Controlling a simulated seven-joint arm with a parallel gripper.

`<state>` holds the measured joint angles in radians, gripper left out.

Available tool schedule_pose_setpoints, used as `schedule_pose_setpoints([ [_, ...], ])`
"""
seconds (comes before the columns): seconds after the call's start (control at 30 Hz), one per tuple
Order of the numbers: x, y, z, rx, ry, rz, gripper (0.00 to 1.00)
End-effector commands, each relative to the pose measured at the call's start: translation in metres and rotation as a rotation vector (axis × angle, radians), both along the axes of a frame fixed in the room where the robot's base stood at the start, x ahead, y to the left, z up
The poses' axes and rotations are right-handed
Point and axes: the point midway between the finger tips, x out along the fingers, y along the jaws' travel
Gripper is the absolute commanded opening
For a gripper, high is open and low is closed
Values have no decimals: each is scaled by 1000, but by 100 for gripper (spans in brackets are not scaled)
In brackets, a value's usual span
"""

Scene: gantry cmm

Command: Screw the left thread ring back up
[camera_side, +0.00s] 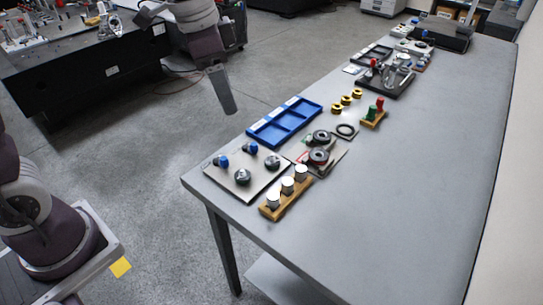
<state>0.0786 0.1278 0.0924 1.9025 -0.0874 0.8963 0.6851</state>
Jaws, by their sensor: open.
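Two dark round ring-like pieces sit on a plate near the table's front end: a nearer one (318,156) by a red patch and a farther one (321,137) by a green patch. A flat black ring (346,129) lies on a pale plate to their right. I cannot tell which piece is the left thread ring, and threads are too small to see. My gripper (224,96) hangs in the air left of the table, well apart from the rings, pointing down. It is open, with nothing visible in it; its fingers are hard to make out.
A pale plate (225,182) with blue-topped and black knobs lies at the left corner. A wooden block (270,213) with white-topped cylinders stands in front of the rings. A blue tray (253,134) lies behind. Yellow-black rings and a red-green gauge block lie beyond. The right side is clear.

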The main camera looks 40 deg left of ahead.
Motion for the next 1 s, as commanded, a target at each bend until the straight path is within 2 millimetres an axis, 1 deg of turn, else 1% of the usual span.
schedule_pose_setpoints([
  [0.03, 30, -2, -28, 22, 47, -84, 59],
  [0.07, 47, -4, -45, 36, 68, -144, 59],
  [0.1, 66, -5, -68, 54, 95, -219, 59],
  [0.17, 89, -7, -103, 74, 131, -321, 59],
  [0.2, 100, -9, -124, 86, 149, -380, 59],
  [0.3, 116, -11, -163, 104, 183, -488, 59],
  [0.43, 122, -12, -187, 112, 199, -542, 59],
  [0.73, 121, -11, -241, 112, 201, -542, 59],
  [0.87, 122, -11, -252, 113, 198, -543, 59],
  [1.0, 122, -11, -253, 113, 197, -542, 59],
])
